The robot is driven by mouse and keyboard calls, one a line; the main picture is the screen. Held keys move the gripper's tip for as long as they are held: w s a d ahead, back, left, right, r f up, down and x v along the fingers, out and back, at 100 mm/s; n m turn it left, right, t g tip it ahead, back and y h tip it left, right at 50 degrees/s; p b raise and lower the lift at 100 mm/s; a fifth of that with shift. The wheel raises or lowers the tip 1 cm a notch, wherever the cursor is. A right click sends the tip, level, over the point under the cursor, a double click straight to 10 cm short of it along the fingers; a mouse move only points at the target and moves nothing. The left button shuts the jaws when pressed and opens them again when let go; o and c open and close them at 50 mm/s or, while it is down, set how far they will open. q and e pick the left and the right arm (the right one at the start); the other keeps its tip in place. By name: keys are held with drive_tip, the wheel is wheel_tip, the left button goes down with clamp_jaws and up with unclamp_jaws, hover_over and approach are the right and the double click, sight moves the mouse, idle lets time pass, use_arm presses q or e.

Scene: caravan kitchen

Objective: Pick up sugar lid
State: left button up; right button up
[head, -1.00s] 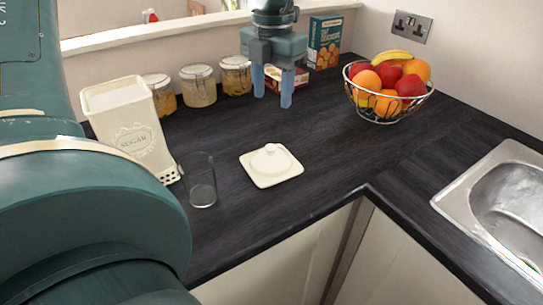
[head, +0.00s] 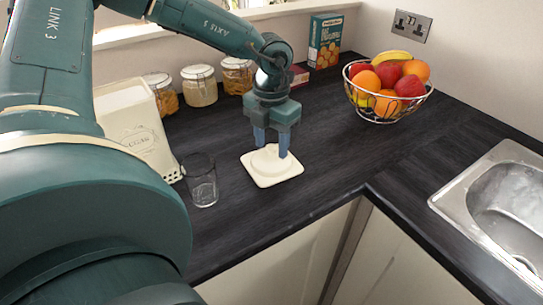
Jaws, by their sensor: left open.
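The sugar lid (head: 268,175), a cream square with a raised round middle, lies flat on the dark worktop. My left gripper (head: 271,150) points down at it, with its blue fingers apart, one on each side of the lid's middle. The knob is hidden behind the gripper, and I cannot tell whether the fingers touch the lid. The cream sugar canister (head: 137,125) stands open at the left, partly hidden by my arm. My right gripper is not in view.
An empty glass (head: 201,180) stands left of the lid. Several glass jars (head: 199,86) line the back, near a green box (head: 325,41). A wire fruit bowl (head: 388,86) stands back right, and a metal sink (head: 500,205) lies at the right. Worktop right of the lid is clear.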

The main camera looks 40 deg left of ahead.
use_arm(q)
drive_tip(key=shift+c, duration=0.2)
clamp_jaws()
idle(0.4)
